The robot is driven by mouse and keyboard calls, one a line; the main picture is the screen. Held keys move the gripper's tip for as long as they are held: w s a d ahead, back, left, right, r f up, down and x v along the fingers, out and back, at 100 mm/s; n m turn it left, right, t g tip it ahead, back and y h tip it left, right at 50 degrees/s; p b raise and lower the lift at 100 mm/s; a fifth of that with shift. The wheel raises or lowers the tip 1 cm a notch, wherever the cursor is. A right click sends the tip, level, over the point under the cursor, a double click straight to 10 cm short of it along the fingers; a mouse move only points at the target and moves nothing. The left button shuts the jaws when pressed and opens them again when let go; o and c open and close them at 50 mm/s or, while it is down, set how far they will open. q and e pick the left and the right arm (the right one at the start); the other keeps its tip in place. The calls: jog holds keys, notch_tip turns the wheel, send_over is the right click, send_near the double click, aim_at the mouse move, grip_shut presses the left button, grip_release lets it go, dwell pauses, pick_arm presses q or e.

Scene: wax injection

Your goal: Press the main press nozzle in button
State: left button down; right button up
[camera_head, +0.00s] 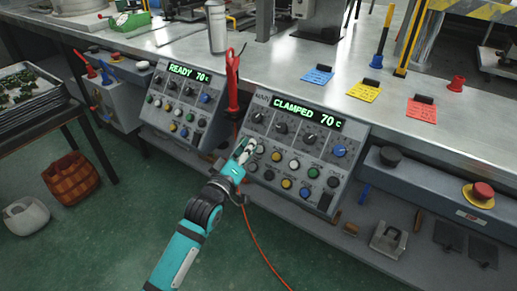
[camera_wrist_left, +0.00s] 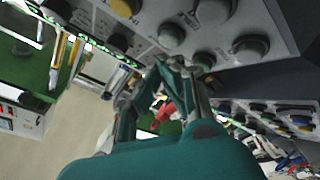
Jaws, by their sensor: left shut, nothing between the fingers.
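The main press panel (camera_head: 318,170) is the grey box whose green display (camera_head: 308,114) reads "CLAMPED 70c". Below the display are knobs and several round buttons in white, black, yellow, blue and green. Button labels are too small to read, so I cannot tell which one is nozzle in. Contact cannot be told. My right gripper is not in view.
A second panel (camera_head: 184,103) reading "READY 70c" stands to the left. A red tool (camera_head: 232,85) hangs between the panels. A red emergency button (camera_head: 482,193) is at right. Blue (camera_head: 318,75), yellow (camera_head: 365,91) and red cards (camera_head: 422,110) lie on the metal bench.

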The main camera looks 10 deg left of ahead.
pick_arm(q)
jog(key=shift+f, duration=0.1)
dwell(0.5)
jog(key=shift+w, duration=0.15)
jog(key=shift+w+d+f, duration=0.1)
jog(key=shift+w+f, duration=0.05)
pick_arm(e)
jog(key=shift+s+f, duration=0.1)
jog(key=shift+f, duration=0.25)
pick_arm(q)
jog(key=shift+w+f, duration=0.1)
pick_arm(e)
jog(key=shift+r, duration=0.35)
